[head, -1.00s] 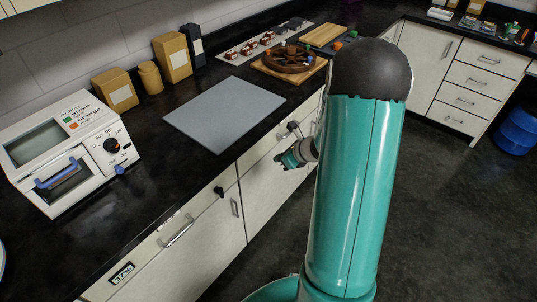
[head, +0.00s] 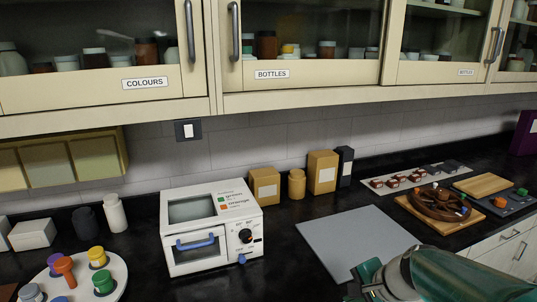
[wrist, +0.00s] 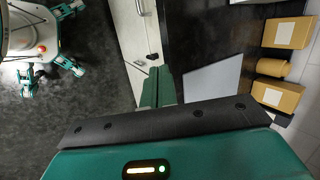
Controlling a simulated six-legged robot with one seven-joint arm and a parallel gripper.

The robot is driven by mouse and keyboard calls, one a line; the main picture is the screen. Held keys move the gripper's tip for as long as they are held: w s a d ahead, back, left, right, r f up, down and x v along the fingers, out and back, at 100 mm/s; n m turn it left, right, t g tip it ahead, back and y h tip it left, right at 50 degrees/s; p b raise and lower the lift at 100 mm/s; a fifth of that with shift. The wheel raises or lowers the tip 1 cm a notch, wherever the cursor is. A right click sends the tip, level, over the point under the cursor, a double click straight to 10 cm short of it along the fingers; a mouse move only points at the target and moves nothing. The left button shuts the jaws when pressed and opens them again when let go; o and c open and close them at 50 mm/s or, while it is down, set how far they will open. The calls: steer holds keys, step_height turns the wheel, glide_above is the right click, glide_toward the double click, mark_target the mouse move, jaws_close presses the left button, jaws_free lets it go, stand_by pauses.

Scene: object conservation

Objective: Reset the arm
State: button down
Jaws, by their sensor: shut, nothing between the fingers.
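My gripper (head: 362,278) shows at the lower right of the head view, at the end of my green arm. It is in front of the near edge of a grey mat (head: 355,240) on the black counter. In the wrist view my gripper's green fingers (wrist: 158,86) are together, with nothing between them. They point towards the cabinet fronts (wrist: 135,35) and the counter edge. The grey mat also shows in the wrist view (wrist: 210,82), to the right of the fingers. Most of the arm is outside the head view.
A white oven (head: 208,228) with a blue handle stands left of the mat. Cardboard boxes (head: 322,172) stand behind it. A brown wheel-shaped rack (head: 438,204) is at the right. A round white tray (head: 120,272) holds coloured-capped jars. Wall cabinets (head: 300,75) hang above. The mat is bare.

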steer(key=s+a+r+n+h, duration=0.3)
steer(key=s+r+n, duration=0.4)
steer(key=s+n, duration=0.5)
steer(key=shift+s+r+n+t+h, duration=0.2)
steer(key=shift+s+n+t+h, duration=0.1)
steer(key=shift+h, duration=0.3)
